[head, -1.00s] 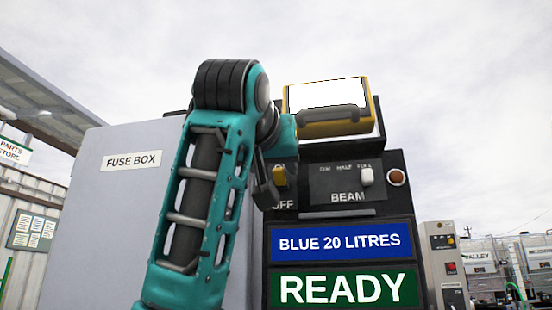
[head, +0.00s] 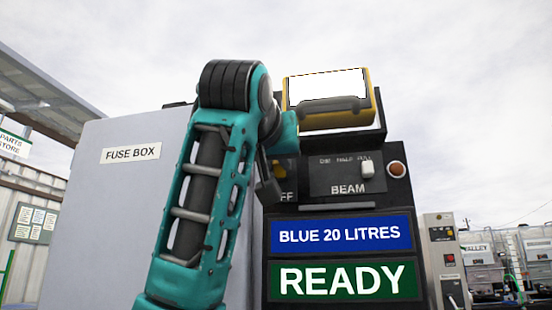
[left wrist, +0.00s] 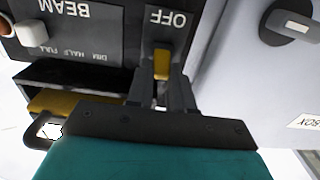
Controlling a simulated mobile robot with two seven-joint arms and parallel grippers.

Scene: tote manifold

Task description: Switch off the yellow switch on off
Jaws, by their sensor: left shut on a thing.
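In the head view the switch (head: 289,168) is mostly hidden behind my left gripper (head: 268,186). The OFF label is partly covered there, and I cannot tell the lever's exact position. My right gripper is out of view.
The grey fuse box (head: 100,220) stands at left. Right of the switch is a white BEAM lever (head: 367,169) and a round orange-brown knob (head: 396,169). A yellow-framed lamp (head: 330,100) sits above. The READY sign (head: 342,281) is below.

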